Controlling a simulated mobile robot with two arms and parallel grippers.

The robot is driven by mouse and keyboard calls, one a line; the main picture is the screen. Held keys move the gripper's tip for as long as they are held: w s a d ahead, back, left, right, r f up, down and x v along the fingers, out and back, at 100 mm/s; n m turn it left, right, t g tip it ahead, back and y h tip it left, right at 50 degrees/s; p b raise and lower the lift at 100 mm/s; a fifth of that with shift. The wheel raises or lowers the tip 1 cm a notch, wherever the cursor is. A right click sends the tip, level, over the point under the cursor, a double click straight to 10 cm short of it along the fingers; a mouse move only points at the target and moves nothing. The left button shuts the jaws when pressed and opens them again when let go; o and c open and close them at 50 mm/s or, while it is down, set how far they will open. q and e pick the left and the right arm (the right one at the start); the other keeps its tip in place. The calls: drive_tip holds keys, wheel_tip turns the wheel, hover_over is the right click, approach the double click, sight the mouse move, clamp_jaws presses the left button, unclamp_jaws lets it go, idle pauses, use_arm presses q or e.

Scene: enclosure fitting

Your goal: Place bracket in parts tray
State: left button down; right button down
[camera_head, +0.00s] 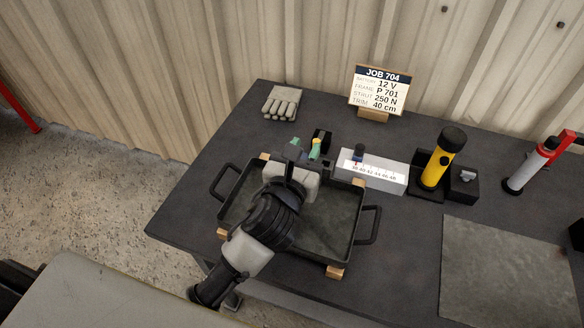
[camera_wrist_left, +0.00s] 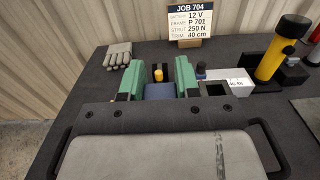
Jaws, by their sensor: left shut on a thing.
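The black parts tray (camera_head: 361,213) has raised walls and a handle at each end; the visible part of its floor is bare. My left gripper (camera_head: 305,146) reaches over the tray, its tips near the far wall. In the left wrist view its two green fingers (camera_wrist_left: 163,80) stand a little apart, shut on a dark blue piece (camera_wrist_left: 160,90). This piece looks to be the bracket, but its shape is mostly hidden by the gripper. I cannot tell if it touches the tray. My right gripper is not in view.
Wooden blocks (camera_head: 335,272) sit at the tray's corners. Beyond it is a grey block with a white scale (camera_head: 372,171); a yellow cylinder (camera_head: 438,160) stands farther right. Gloves (camera_head: 283,102) and a job sign (camera_head: 379,90) are at the back. A grey mat (camera_head: 510,275) lies right.

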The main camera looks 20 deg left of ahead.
use_arm(q)
drive_tip(key=f, duration=0.1)
drive_tip(key=a+f, duration=0.1)
drive_tip(key=f, duration=0.3)
drive_tip(key=shift+s+a+b, duration=0.35)
drive_tip(key=shift+a, duration=0.05)
drive_tip(key=shift+f, duration=0.1)
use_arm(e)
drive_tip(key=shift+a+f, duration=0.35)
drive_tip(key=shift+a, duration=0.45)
use_arm(q)
drive_tip(key=shift+f, duration=0.1)
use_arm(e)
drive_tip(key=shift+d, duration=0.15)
use_arm(q)
drive_tip(key=shift+f, duration=0.1)
drive_tip(key=c, duration=0.8)
unclamp_jaws()
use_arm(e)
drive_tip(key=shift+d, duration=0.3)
